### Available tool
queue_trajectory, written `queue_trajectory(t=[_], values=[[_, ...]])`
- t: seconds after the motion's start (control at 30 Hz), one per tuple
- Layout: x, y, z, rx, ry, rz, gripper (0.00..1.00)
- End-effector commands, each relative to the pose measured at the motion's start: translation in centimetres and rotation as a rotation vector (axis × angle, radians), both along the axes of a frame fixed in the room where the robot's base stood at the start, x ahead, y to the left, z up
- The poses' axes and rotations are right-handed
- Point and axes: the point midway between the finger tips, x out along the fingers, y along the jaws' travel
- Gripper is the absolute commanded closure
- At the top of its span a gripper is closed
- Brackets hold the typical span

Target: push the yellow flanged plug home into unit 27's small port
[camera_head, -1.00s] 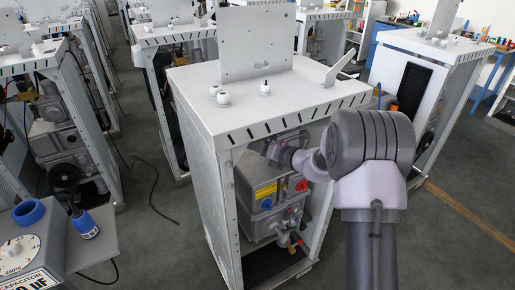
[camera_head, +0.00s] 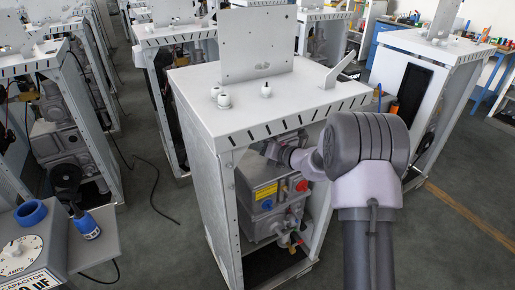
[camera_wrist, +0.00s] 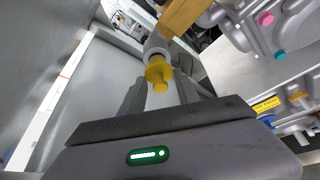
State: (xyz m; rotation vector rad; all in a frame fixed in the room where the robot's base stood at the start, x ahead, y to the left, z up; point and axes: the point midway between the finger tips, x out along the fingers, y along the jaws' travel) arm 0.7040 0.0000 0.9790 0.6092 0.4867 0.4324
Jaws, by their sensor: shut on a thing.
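The yellow flanged plug (camera_wrist: 158,74) shows in the wrist view, between the fingertips of my gripper (camera_wrist: 160,90). The gripper is shut on it. A pale grey round fitting (camera_wrist: 155,46) lies just beyond the plug in line with it; I cannot tell whether they touch or whether this is the small port. In the head view my arm reaches into the open front of the middle white cabinet (camera_head: 265,105), near the top of its grey inner unit (camera_head: 262,200). There the plug and fingertips are hidden or too small to make out. No unit number is readable.
The cabinet's side wall (camera_wrist: 100,75) stands close on the left in the wrist view. A tan bar (camera_wrist: 185,16) is near the fitting, and grey housings with coloured caps (camera_wrist: 265,19) are at right. Other cabinets stand around; a cable (camera_head: 154,185) lies on the floor.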

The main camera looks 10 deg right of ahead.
Motion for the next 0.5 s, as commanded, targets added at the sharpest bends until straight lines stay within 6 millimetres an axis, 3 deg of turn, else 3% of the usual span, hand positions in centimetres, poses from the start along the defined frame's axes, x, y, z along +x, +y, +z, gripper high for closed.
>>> queue_trajectory(t=[0.5], values=[[1.00, 0.38, 0.08, 0.001, -0.001, 0.000, 1.00]])
